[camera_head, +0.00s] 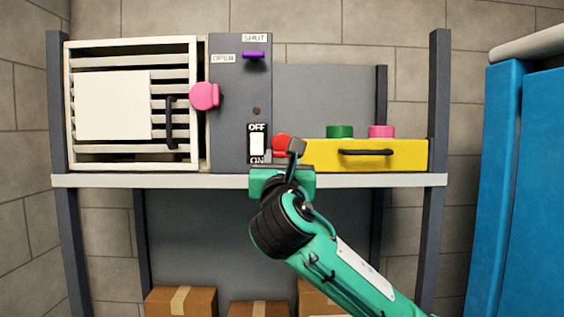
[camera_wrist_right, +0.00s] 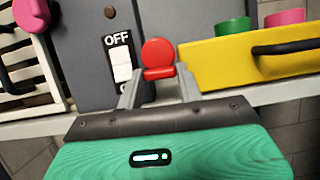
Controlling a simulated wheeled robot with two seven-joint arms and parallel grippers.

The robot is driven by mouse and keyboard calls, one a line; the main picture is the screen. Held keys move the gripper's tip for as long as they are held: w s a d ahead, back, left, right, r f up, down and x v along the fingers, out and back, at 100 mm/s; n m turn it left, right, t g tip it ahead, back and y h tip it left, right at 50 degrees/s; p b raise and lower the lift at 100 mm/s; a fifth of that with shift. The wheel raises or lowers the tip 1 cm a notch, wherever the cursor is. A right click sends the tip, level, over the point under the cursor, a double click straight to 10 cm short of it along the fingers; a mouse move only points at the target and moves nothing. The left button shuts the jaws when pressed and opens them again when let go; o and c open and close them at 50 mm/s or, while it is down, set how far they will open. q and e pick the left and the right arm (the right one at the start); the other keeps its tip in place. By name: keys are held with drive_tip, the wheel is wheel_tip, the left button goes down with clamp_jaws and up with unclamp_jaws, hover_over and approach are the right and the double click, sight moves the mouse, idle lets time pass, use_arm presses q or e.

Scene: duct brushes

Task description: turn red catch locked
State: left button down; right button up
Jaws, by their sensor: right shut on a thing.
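The red catch (camera_head: 281,146) sits at the left end of the yellow drawer (camera_head: 320,155), beside the grey panel. In the right wrist view the red catch (camera_wrist_right: 158,58) has a round upper part and a wider lower part between my fingers. My right gripper (camera_head: 292,150) reaches up from below and is shut on the catch. In the right wrist view its two fingers (camera_wrist_right: 159,82) stand on either side of the catch's lower part. The finger tips partly hide the catch in the head view. My left gripper is not in view.
The grey panel (camera_head: 228,110) carries an OFF/ON switch (camera_head: 257,143) and a purple lever (camera_head: 254,54). A pink catch (camera_head: 204,96) sits by the slatted door (camera_head: 112,90). Green (camera_head: 340,131) and pink (camera_head: 381,131) things show above the drawer. Boxes (camera_head: 180,301) stand below the shelf (camera_head: 120,181).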

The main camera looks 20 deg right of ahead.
drive_tip(key=m+g+h+b, duration=0.1)
drive_tip(key=m+g+b, duration=0.1)
drive_tip(key=m, duration=0.4)
drive_tip(key=m+g+h+b, duration=0.2)
drive_tip(key=m+b, duration=0.2)
drive_tip(key=m, duration=0.1)
drive_tip(key=a+m+g+h+b, duration=0.1)
drive_tip(key=m+h+b, duration=0.1)
drive_tip(key=m, duration=0.4)
drive_tip(key=shift+w+r+m+g+b, duration=0.15)
drive_tip(key=shift+m+g+b, duration=0.2)
drive_tip(key=shift+b, duration=0.5)
drive_tip(key=shift+r+m+g+y+b, duration=0.15)
drive_tip(key=shift+m+g+b, duration=0.2)
drive_tip(key=shift+m, duration=0.65)
drive_tip(key=shift+r+m+g+y+b, duration=0.15)
drive_tip(key=shift+m+g, duration=0.25)
drive_tip(key=shift+m, duration=0.55)
drive_tip(key=shift+d+f, duration=0.1)
drive_tip(key=shift+f, duration=0.05)
drive_tip(key=o, duration=1)
